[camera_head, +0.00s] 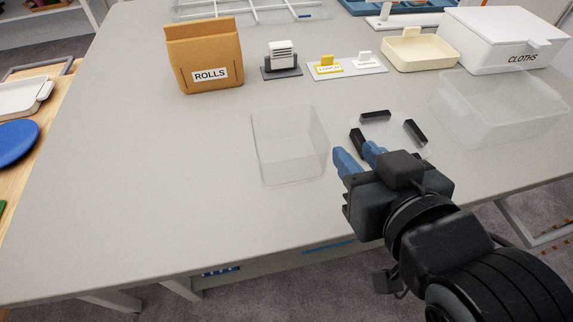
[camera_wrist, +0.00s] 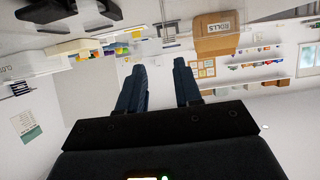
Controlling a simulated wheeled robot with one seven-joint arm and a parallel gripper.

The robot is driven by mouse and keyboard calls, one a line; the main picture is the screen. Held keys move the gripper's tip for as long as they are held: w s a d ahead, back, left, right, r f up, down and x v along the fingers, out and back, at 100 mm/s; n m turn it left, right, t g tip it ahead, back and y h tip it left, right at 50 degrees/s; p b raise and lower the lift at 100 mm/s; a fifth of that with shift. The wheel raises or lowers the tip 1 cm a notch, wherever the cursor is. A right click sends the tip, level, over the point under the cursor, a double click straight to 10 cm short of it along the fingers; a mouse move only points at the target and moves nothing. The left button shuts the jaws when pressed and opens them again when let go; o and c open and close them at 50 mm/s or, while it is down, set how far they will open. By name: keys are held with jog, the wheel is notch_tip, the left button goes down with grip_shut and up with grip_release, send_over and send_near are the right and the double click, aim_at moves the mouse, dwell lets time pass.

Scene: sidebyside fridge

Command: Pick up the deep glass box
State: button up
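A clear, open-topped deep glass box (camera_head: 288,145) stands on the grey table, left of my gripper. Its walls are see-through and its edges are faint. My gripper (camera_head: 358,154) has blue fingers and is over the table just right of this box. In the wrist view the two fingers of my gripper (camera_wrist: 160,68) are apart, with no object visible between them. The gap between the fingers and the box's right wall is hard to judge.
A clear container with black clips (camera_head: 408,124) sits right behind my gripper. A large translucent bin (camera_head: 500,112) and a white CLOTHS box (camera_head: 500,42) stand at right. A brown ROLLS bag (camera_head: 205,58) stands behind left. The table's left and front are clear.

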aim_at(322, 124)
jog(key=x, duration=0.7)
jog(key=shift+a+r, duration=0.2)
jog(key=shift+a, duration=0.1)
jog(key=x, duration=0.5)
jog(key=shift+s+a, duration=0.1)
jog(key=shift+a, duration=0.15)
grip_shut()
jog(key=shift+r, duration=0.1)
dwell(0.8)
